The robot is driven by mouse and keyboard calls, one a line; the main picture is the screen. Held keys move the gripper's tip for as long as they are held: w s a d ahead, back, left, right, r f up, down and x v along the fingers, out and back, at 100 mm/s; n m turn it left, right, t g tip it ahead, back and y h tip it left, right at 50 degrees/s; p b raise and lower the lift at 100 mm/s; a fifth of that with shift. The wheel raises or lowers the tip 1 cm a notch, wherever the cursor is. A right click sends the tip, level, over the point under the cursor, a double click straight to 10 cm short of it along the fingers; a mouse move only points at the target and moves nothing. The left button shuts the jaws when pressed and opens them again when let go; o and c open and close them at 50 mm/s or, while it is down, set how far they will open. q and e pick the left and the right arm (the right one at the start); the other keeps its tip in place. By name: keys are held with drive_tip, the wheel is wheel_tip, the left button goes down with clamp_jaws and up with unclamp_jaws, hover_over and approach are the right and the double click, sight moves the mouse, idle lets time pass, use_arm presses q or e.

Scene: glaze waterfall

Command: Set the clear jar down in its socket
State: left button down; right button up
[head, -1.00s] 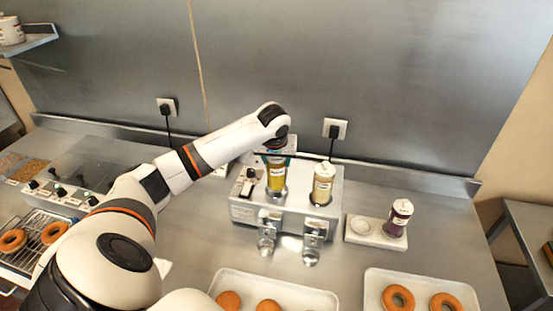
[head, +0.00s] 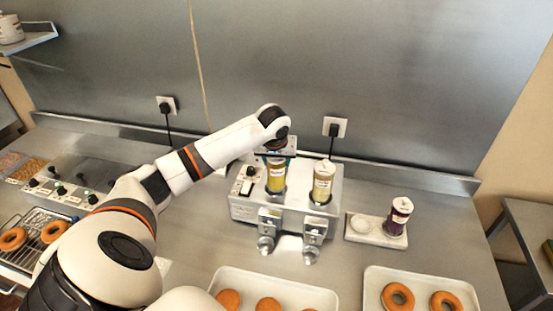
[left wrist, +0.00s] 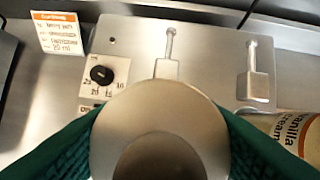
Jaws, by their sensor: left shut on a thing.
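My left gripper (head: 276,154) is shut on the clear jar (head: 276,179), which has yellow contents. The jar is upright at the left socket of the grey dispenser (head: 242,212); I cannot tell whether it is fully seated, as its base is partly hidden by the socket rim. In the left wrist view the jar's round metallic lid (left wrist: 160,110) sits between the green finger pads. My right gripper is not in view.
A vanilla cream jar (head: 322,183) stands in the right socket, close to the held jar. A purple jar (head: 398,217) stands on a white holder (head: 362,238) to the right. Trays of doughnuts (head: 372,277) lie in front. A wall with sockets is behind.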

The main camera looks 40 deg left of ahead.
use_arm(q)
drive_tip(key=shift+f, duration=0.5)
idle(0.4)
drive_tip(key=shift+c, duration=2.4)
unclamp_jaws()
drive_tip(key=shift+f, duration=0.1)
drive_tip(key=shift+s+d+r+b, duration=0.1)
drive_tip(key=shift+r+b, duration=0.2)
drive_tip(key=shift+b, duration=0.05)
drive_tip(key=b+v, duration=0.3)
drive_tip(key=v, duration=0.8)
drive_tip(key=shift+r+b, duration=0.25)
drive_tip(key=shift+b, duration=0.1)
drive_tip(key=shift+s+d, duration=0.1)
